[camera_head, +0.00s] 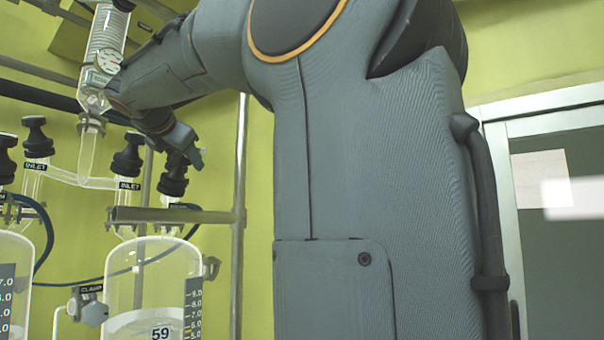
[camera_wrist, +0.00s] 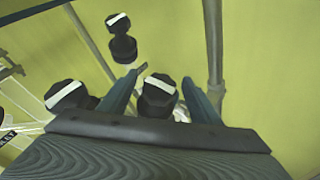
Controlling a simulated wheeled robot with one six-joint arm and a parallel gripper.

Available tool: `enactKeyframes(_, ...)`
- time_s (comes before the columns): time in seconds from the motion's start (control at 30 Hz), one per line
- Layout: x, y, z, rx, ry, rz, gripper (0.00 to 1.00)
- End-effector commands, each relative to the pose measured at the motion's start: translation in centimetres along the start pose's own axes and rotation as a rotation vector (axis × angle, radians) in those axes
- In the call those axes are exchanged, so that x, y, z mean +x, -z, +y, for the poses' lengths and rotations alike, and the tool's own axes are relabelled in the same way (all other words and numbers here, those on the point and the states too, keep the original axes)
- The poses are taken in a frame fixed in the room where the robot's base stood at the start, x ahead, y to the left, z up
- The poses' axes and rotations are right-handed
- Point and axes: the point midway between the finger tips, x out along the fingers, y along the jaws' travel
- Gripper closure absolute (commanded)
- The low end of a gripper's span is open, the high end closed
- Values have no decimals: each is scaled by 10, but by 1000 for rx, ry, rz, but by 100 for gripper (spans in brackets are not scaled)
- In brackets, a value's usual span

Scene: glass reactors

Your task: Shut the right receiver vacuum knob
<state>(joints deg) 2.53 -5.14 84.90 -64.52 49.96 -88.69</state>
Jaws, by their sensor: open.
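The right receiver (camera_head: 152,275) is a clear glass vessel marked 59, low in the head view. Two black knobs stand above it: the left one (camera_head: 128,155) has a tag that seems to read INLET, and the right one (camera_head: 173,178) is probably the vacuum knob, its tag not readable. My gripper (camera_head: 190,155) is just above and beside the right knob. In the wrist view my gripper (camera_wrist: 164,76) is open, with a white-striped black knob (camera_wrist: 158,98) between its fingers. Contact cannot be told. The gripper body hides the knob's lower part.
Another striped knob (camera_wrist: 66,95) is close outside the left finger, and a dark fitting (camera_wrist: 122,45) stands beyond. A metal post (camera_head: 240,200) and crossbar (camera_head: 170,215) are near the knobs. The left receiver (camera_head: 14,280) is at the left edge.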

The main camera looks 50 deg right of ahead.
Motion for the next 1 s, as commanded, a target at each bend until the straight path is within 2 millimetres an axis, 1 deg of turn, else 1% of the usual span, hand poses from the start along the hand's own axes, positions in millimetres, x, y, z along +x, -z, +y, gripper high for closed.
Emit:
enactKeyframes(0.07,1,2,-3,-28,-52,-1,43)
enactKeyframes(0.5,0,-3,-2,-190,-325,1,43)
enactKeyframes(1.0,0,-4,-1,-310,-531,-1,43)
